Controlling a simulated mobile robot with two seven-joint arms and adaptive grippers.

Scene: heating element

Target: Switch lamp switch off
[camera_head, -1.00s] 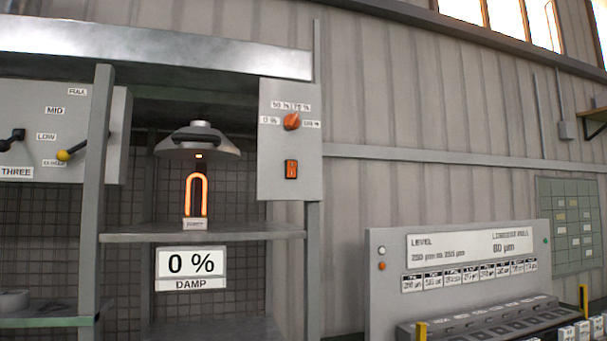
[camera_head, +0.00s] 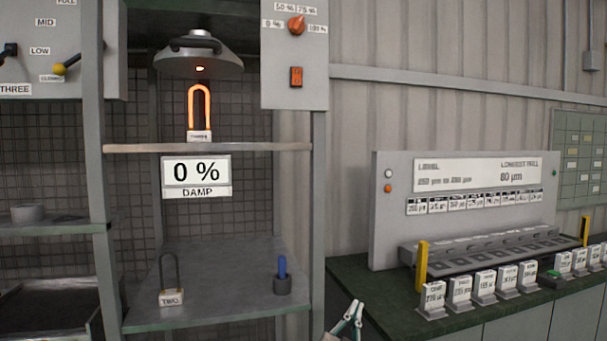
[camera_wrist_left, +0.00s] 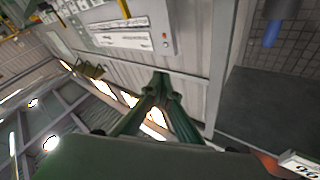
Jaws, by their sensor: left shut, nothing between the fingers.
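An orange-red rocker switch (camera_head: 296,77) sits on a grey panel (camera_head: 270,95) at the upper middle of the head view. An orange dial (camera_head: 296,25) with percent labels is above it. Left of the panel, the grey lamp (camera_head: 200,62) hangs with a small orange glow under it, above a glowing orange heating element (camera_head: 199,105) on the shelf. My left gripper (camera_head: 355,308) is at the bottom edge, well below the switch and slightly right of it. It is shut and empty; its fingers meet in the left wrist view (camera_wrist_left: 163,82). My right gripper is not seen.
A display reading 0 % (camera_head: 194,172) hangs under the shelf. The lower shelf (camera_head: 215,255) holds a dark loop on a "TWO" base (camera_head: 171,297) and a blue peg in a holder (camera_head: 282,275). A level console (camera_head: 470,200) stands right. The wall between is bare.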

